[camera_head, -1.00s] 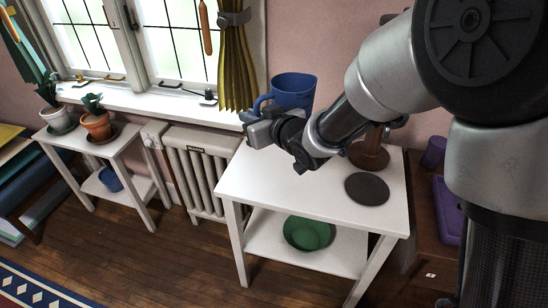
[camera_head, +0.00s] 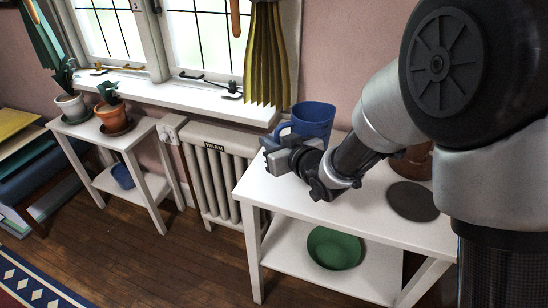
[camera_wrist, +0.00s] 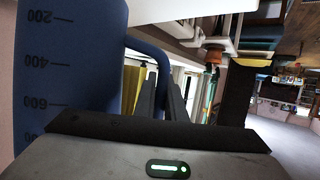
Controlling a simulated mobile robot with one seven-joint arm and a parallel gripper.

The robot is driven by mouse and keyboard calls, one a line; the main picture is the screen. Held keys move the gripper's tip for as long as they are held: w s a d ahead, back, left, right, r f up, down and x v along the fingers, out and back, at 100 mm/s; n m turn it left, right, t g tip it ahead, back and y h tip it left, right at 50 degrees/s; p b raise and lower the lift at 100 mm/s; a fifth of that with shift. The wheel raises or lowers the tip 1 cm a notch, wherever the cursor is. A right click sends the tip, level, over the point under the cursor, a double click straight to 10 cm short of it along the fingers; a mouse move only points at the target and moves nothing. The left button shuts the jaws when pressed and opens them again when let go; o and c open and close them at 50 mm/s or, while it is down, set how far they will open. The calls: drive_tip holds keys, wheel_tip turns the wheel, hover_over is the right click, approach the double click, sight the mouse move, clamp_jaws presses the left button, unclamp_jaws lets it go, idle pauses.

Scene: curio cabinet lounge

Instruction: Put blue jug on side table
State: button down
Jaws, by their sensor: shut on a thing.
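The blue jug (camera_head: 314,120) is upright at the back of the white side table (camera_head: 372,222) in the head view. My gripper (camera_head: 281,143) is beside it, shut on its handle. In the wrist view the jug (camera_wrist: 70,60) fills the left side, with measuring marks on its wall, and its handle (camera_wrist: 150,52) runs down to the fingers (camera_wrist: 164,98).
A dark round mat (camera_head: 413,202) lies on the tabletop, and a brown object (camera_head: 412,163) stands behind it, partly hidden by my arm. A green bowl (camera_head: 334,248) sits on the lower shelf. A radiator (camera_head: 222,180) and a plant stand (camera_head: 138,135) are left.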

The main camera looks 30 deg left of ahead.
drive_tip(key=shift+f+b, duration=0.45)
drive_tip(key=shift+f, duration=1.4)
drive_tip(key=shift+f, duration=0.15)
drive_tip(key=c, duration=1.8)
unclamp_jaws()
